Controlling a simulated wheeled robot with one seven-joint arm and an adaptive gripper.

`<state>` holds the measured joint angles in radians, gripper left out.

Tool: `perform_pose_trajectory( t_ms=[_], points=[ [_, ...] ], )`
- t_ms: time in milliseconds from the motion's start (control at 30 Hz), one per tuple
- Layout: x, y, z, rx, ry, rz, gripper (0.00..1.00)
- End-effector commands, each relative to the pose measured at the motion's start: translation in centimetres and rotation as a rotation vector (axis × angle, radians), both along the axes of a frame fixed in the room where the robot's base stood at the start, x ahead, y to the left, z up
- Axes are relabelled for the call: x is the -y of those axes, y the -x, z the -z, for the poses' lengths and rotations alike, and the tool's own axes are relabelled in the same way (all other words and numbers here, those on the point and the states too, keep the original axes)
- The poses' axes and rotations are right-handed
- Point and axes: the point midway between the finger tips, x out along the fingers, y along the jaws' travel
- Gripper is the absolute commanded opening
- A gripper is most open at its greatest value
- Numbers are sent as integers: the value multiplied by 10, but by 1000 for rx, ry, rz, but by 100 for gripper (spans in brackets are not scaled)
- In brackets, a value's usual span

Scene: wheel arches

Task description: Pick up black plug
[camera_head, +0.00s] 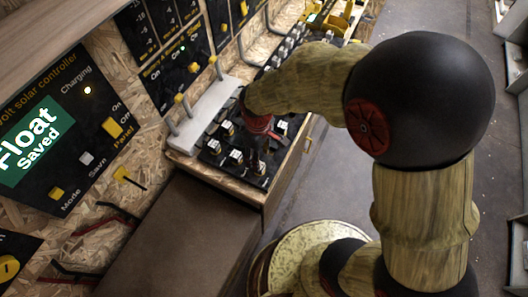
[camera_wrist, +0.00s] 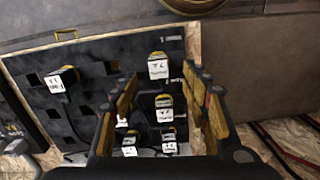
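Several black plugs with white labels and yellow edges stand in a black socket panel (camera_head: 212,161). In the wrist view, one plug (camera_wrist: 158,66) sits just beyond my fingertips, and another plug (camera_wrist: 164,106) shows between the fingers. A further plug (camera_wrist: 62,78) stands apart at the left of the panel (camera_wrist: 98,70). I cannot tell which one is the task's plug. My gripper (camera_wrist: 162,84) is open, with its fingers on either side of the middle column and nothing visibly held. In the head view, my gripper (camera_head: 259,160) points down over the panel and hides part of it.
A pale grey bar (camera_head: 205,114) with yellow-tipped levers runs behind the panel. A solar controller board (camera_head: 60,130) with a green display stands on the left wall. A brown box surface (camera_head: 185,240) lies in front. Floor (camera_head: 330,170) shows to the right.

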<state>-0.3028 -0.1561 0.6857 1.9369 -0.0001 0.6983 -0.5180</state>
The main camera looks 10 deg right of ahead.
Motion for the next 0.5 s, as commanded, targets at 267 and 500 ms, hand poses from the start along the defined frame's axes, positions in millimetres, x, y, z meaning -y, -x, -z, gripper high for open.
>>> perform_pose_trajectory(
  t_ms=[267,500],
  points=[
    [-2,-6,5,20,-8,-90,47],
    [-2,-6,27,21,-8,-89,47]
  ],
)
